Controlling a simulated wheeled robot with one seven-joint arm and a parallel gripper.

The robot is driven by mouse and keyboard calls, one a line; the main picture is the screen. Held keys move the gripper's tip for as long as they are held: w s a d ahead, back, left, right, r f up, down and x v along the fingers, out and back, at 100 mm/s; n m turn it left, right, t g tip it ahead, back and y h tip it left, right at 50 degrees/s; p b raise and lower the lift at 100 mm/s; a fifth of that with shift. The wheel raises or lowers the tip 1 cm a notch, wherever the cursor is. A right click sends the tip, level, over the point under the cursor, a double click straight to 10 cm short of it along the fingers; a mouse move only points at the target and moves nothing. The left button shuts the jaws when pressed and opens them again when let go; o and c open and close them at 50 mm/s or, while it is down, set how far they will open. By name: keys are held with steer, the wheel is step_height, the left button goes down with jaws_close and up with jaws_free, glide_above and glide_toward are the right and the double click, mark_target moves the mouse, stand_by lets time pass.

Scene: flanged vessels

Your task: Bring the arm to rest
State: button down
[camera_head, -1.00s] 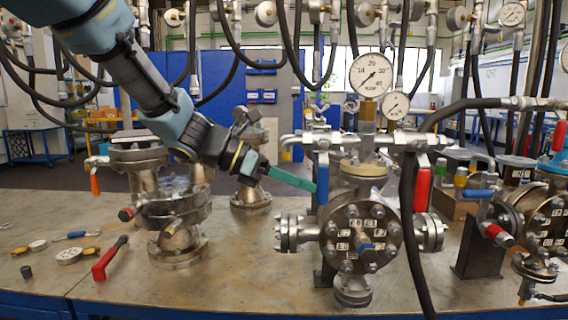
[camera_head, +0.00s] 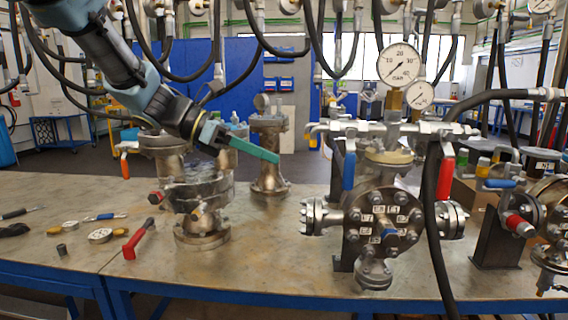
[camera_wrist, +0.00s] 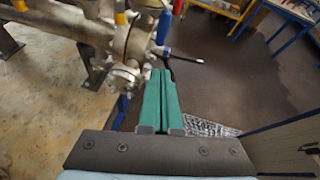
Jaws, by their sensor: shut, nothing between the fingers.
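My gripper (camera_head: 275,157) is in the middle of the head view, its long green fingers pointing right and slightly down. It is above the workbench and in front of a flanged vessel at the back. In the wrist view the green fingers (camera_wrist: 160,75) lie side by side, closed together and holding nothing. My arm reaches in from the upper left of the head view. The fingertips are left of the large flanged vessel (camera_head: 382,222) with the pressure gauge (camera_head: 400,66) and appear apart from it.
The metal workbench (camera_head: 275,265) holds a flanged vessel (camera_head: 202,238) below my arm, and another flanged vessel (camera_head: 268,150) behind. A red-handled tool (camera_head: 139,238) and small gauges (camera_head: 100,236) lie at left.

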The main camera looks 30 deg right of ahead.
steer(key=shift+w+a+r, duration=0.1)
steer(key=shift+w+a, duration=0.05)
steer(key=shift+a, duration=0.15)
steer(key=w+a+f+m+t+y+p, duration=0.1)
steer(key=a+f+m, duration=0.4)
steer(key=a, duration=0.6)
steer(key=w+a+f+m+t+y+p, duration=0.1)
steer(key=a+f+m+t+y, duration=0.3)
steer(key=a, duration=0.8)
steer(key=w+a+f+m+t+y+p, duration=0.1)
steer(key=a+f+m+t+y, duration=0.2)
steer(key=a+f+m+y, duration=0.2)
steer(key=a+f+y, duration=0.1)
steer(key=a+f, duration=0.2)
steer(key=a, duration=0.4)
steer(key=shift+w+a+f+m, duration=0.15)
steer(key=shift+w+a+m, duration=0.1)
steer(key=shift+w+m, duration=0.1)
